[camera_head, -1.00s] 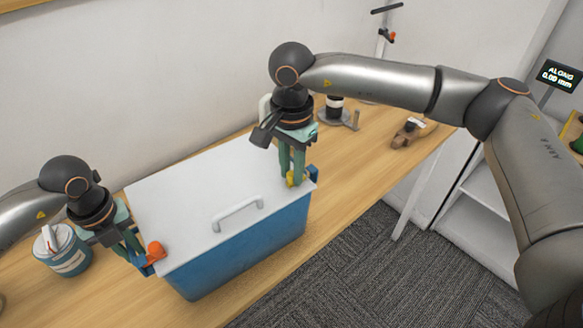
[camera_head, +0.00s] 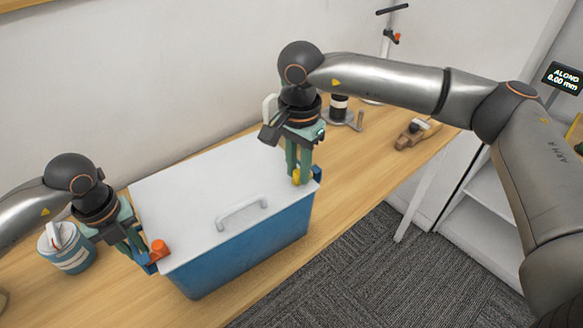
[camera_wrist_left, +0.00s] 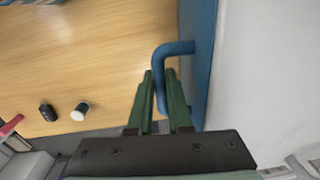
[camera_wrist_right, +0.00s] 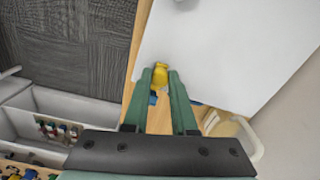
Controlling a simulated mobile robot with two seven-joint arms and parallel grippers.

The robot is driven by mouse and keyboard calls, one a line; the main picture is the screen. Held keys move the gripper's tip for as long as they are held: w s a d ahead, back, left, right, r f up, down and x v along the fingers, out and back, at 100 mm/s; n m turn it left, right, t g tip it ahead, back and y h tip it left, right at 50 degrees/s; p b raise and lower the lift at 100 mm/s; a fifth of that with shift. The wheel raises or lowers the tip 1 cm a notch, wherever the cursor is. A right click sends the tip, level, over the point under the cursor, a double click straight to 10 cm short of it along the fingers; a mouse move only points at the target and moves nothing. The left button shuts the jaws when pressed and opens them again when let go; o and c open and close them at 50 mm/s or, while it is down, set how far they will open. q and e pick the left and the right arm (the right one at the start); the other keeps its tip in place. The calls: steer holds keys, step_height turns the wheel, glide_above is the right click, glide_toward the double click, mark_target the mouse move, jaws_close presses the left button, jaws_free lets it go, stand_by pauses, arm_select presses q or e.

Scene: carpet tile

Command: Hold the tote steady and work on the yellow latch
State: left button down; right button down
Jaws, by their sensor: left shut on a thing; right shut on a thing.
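The blue tote (camera_head: 245,250) with a white lid (camera_head: 190,200) stands on the wooden table. My left gripper (camera_head: 147,263) is shut on the blue handle at its left end; the handle (camera_wrist_left: 172,48) also shows in the left wrist view. An orange latch (camera_head: 159,250) sits beside that gripper at the lid's corner. My right gripper (camera_head: 300,178) points down at the lid's right end, shut on the yellow latch (camera_head: 296,176). In the right wrist view the latch (camera_wrist_right: 160,76) is between the fingertips. The fingers partly hide it in the head view.
A wooden tool (camera_head: 412,134) and a dark spool on a stand (camera_head: 338,108) are at the back right. A display (camera_head: 565,77) reads "ALONG 0.00 mm". Carpet (camera_head: 350,265) lies in front of the table.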

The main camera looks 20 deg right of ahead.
steer(key=shift+w+d, duration=0.25)
steer(key=shift+d, duration=0.75)
steer(key=c, duration=0.7)
jaws_free()
step_height(320, 180, up, 12)
steer(key=shift+r, duration=0.1)
arm_select(q)
steer(key=c, duration=0.8)
jaws_free()
steer(key=shift+o, duration=0.2)
